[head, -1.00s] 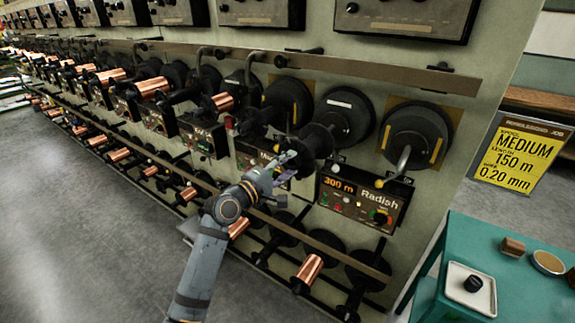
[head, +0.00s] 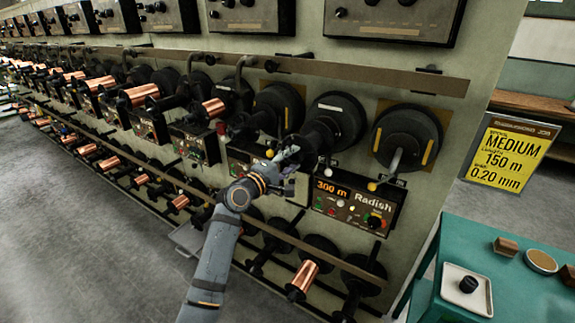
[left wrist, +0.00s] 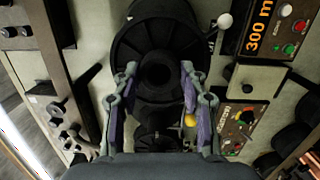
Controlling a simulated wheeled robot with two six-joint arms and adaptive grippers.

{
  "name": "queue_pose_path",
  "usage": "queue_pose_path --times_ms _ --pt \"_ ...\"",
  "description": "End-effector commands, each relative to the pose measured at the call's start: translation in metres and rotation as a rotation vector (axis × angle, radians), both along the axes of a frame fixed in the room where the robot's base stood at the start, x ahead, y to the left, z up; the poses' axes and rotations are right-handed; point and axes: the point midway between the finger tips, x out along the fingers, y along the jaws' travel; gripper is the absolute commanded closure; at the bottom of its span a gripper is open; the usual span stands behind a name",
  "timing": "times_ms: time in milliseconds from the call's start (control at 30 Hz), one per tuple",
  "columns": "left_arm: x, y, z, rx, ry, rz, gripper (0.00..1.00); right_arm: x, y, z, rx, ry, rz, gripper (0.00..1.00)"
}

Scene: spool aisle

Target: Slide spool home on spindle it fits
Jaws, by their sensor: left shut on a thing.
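A black spool (head: 317,139) is at the wall, in front of a large dark disc (head: 342,116) with a pale label. My left gripper (head: 290,157) is shut on the spool from the front. In the left wrist view my left gripper (left wrist: 158,68) has its two purple-padded fingers on either side of the spool's round end (left wrist: 157,92), which has a dark centre. The spool looks lined up with the disc; whether a spindle is inside it, or a gap remains behind it, is hidden. Another disc (head: 408,137) with yellow marks and a bent grey rod is to the right. My right gripper is not in view.
A control box (head: 352,204) showing 300 m and Radish sits just below. A long rail (head: 370,75) runs above. A yellow sign (head: 508,152) reads MEDIUM, 150 m, 0.20 mm. A teal table (head: 525,290) stands at right. Floor at left is clear.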

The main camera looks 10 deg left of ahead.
Motion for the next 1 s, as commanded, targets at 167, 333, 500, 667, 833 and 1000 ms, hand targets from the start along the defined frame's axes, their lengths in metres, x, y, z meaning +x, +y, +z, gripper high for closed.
queue_pose_path --times_ms 167,333,500,667,833,1000 --pt "0.012 -0.005 0.001 0.0 -0.002 -0.001 1.0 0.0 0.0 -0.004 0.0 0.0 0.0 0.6" --pt "0.023 -0.009 0.0 0.0 -0.003 0.0 1.0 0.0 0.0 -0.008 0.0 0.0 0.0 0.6" --pt "0.034 -0.013 0.001 -0.001 -0.003 0.0 1.0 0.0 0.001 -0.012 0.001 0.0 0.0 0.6" --pt "0.045 -0.016 0.0 -0.001 -0.004 0.0 1.0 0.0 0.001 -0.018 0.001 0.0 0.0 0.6" --pt "0.055 -0.021 0.0 -0.001 -0.003 -0.001 1.0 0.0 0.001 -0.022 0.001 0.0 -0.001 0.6" --pt "0.056 -0.021 0.001 0.0 -0.002 0.0 0.4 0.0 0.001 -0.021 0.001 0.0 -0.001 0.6"
